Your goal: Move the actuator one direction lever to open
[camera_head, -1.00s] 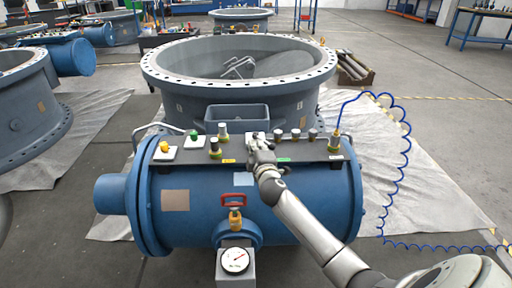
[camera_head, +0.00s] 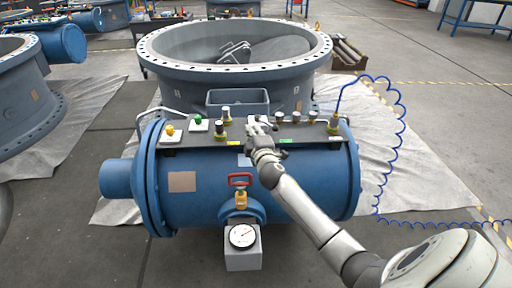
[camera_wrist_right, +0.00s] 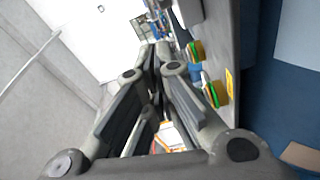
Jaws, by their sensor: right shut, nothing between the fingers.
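The blue actuator cylinder (camera_head: 300,178) lies across the middle of the head view, with a dark control panel (camera_head: 180,145) along its top. The panel carries a yellow label (camera_head: 233,143) and a green label (camera_head: 286,141). My right gripper (camera_head: 259,124) is shut and empty at the panel between these labels. It hides that part of the panel, so I cannot make out the direction lever or whether the fingers touch it. In the right wrist view the fingers (camera_wrist_right: 152,80) come together beside the panel and its green-and-yellow fittings (camera_wrist_right: 210,90). My left gripper is out of view.
Several knobs stand on the panel on both sides of my gripper, with yellow (camera_head: 169,129) and green (camera_head: 197,118) buttons at left. A red-handled valve (camera_head: 240,181) and gauge (camera_head: 242,236) are in front. A coiled blue hose (camera_head: 404,115) runs right. A large grey valve ring (camera_head: 290,75) stands behind.

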